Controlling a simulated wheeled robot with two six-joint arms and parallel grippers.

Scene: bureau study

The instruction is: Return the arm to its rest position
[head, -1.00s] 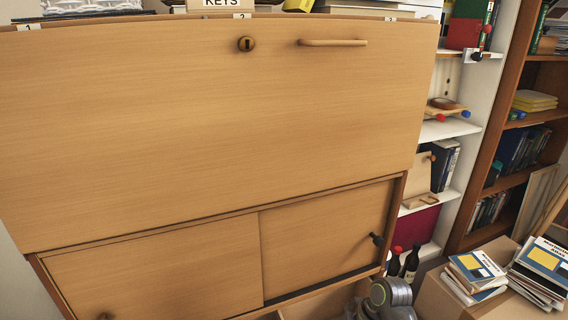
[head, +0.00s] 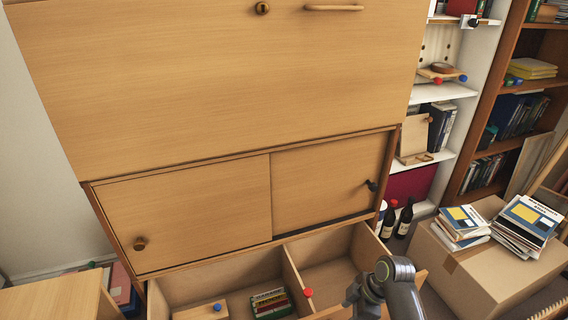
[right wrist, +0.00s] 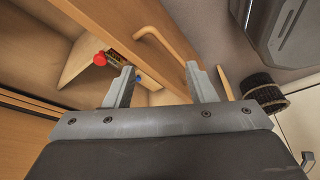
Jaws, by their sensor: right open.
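My right arm (head: 397,285) shows at the bottom right of the head view, in front of the pulled-out drawer (head: 225,272) of the wooden bureau. In the right wrist view my right gripper (right wrist: 161,78) is open, with nothing between its fingers. The drawer's curved wooden handle (right wrist: 163,38) shows just beyond the fingertips; I cannot tell how close it is. My left gripper is not in view.
The bureau's sliding doors (head: 200,215) look shut. A cardboard box (head: 470,268) with books stands at the right.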

